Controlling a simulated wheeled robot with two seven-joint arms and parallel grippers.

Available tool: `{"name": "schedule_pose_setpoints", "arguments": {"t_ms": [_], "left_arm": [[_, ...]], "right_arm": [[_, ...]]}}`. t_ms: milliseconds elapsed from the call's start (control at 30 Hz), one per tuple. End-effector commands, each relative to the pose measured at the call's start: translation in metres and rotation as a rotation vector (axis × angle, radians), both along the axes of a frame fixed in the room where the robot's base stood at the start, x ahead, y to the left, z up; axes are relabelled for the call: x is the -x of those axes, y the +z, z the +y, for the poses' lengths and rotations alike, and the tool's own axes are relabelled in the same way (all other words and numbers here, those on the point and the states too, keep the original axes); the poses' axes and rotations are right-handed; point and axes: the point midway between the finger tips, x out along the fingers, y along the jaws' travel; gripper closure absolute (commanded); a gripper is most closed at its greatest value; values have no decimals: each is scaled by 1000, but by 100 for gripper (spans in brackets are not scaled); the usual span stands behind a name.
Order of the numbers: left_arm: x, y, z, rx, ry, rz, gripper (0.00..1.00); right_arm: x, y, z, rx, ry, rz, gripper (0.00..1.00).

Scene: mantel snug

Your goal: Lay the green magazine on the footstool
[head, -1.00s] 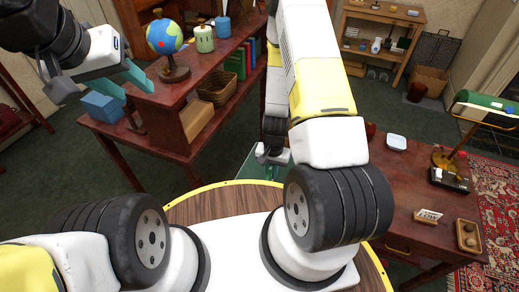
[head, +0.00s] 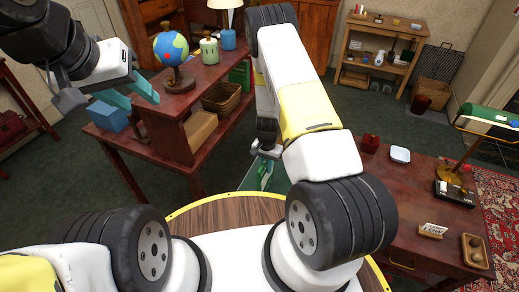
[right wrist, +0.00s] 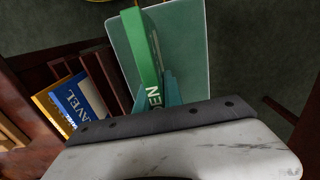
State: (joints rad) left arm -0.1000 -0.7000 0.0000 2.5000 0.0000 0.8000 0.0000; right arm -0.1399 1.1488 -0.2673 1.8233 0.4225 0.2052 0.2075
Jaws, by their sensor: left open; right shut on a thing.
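The green magazine (right wrist: 146,52) is between the teal fingers of my right gripper (right wrist: 166,90) in the right wrist view, seen nearly edge-on with pale letters along it. In the head view my right gripper (head: 265,172) is low beyond the round wooden top, with a little of the green magazine showing. A flat pale green panel with a light rim (right wrist: 190,45) lies behind the magazine; I cannot tell whether it is the footstool. My left gripper (head: 133,95) is open and empty, in front of the desk with the globe.
A wooden rack (right wrist: 108,70) holds a blue magazine (right wrist: 78,98) and a yellow one (right wrist: 50,112) at left in the wrist view. The globe (head: 171,48) and a basket (head: 221,98) are on the left desk.

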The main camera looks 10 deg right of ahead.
Motion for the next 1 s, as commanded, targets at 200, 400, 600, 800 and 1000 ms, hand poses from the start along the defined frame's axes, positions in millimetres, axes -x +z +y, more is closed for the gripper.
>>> {"name": "schedule_pose_setpoints", "arguments": {"t_ms": [200, 400, 600, 800, 1000], "left_arm": [[0, 0, 0, 0, 0, 0, 56], [0, 0, 0, 0, 0, 0, 56], [0, 0, 0, 0, 0, 0, 56], [0, 0, 0, 0, 0, 0, 56], [0, 0, 0, 0, 0, 0, 56]], "right_arm": [[-7, -19, 0, 1, 0, 3, 100], [-9, -36, 0, 0, 0, 0, 100], [-8, -36, 0, 0, 0, 0, 100], [-8, -38, 0, 0, 0, 0, 67], [-8, -38, 0, 0, 0, 0, 66]]}}
